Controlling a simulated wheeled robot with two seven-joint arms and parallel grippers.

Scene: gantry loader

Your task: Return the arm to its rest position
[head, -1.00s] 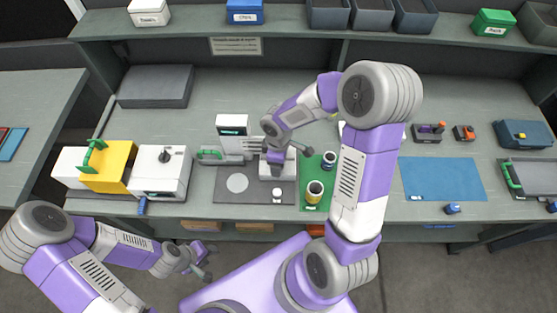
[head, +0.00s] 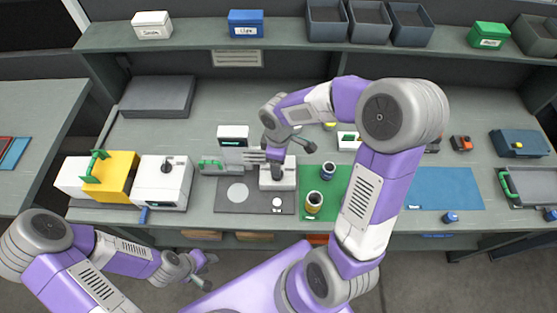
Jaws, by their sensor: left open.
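My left gripper (head: 205,272) is open and empty in front of the bench's front edge, at the lower left. My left arm reaches in from the left, low and clear of the bench. My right arm arches over the bench from below. My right gripper (head: 288,156) is over the small white and grey machine (head: 287,185) at the middle of the bench. The wrist and dark parts overlap the machine in the picture, so I cannot tell whether it touches or how far its jaws are apart.
A yellow and white machine (head: 118,172) stands at the left of the bench. A blue mat (head: 450,185) lies at the right. Labelled boxes and grey bins line the rear shelf.

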